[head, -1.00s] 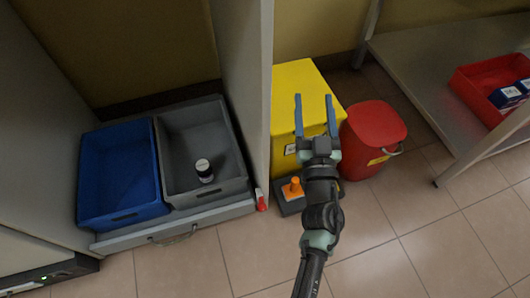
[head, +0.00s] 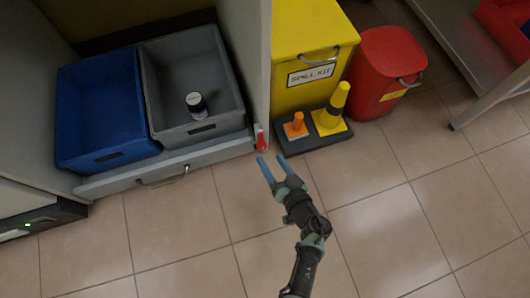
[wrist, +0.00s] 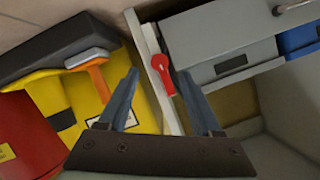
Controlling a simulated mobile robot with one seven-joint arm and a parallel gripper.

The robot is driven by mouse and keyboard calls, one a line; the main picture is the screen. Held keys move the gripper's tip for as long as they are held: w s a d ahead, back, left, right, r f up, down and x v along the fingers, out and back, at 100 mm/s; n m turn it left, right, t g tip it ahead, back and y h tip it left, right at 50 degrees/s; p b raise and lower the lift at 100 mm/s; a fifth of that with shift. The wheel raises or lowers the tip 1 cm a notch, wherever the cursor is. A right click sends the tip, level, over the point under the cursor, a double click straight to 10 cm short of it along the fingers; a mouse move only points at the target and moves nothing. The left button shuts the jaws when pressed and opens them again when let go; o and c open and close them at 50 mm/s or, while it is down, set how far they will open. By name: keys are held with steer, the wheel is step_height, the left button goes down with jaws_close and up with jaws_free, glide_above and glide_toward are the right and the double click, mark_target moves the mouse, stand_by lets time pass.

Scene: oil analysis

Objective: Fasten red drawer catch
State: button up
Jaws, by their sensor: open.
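The red catch (head: 261,141) sits on the front edge of the upright cabinet panel, beside the right end of the drawer front (head: 215,158). It points roughly upright in the head view. The grey drawer has a bar handle (head: 162,180), and its front looks about level with the panel edge. My gripper (head: 269,160) is open and empty, with its blue fingers pointing toward the catch. In the wrist view the red catch (wrist: 162,74) shows between the fingertips, seen beyond them. I cannot tell whether anything touches it.
A blue bin (head: 105,110) and a grey bin (head: 170,75) holding a dark, white-topped bottle (head: 196,103) sit in the drawer. Right of the panel stand a yellow spill kit box (head: 305,75), cones (head: 334,108) on a dark base and a red bucket (head: 385,75). The floor in front is clear.

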mark_target(263, 149)
steer(key=shift+b+x, duration=1.3)
steer(key=shift+x, duration=1.4)
steer(key=shift+c, duration=0.3)
jaws_close()
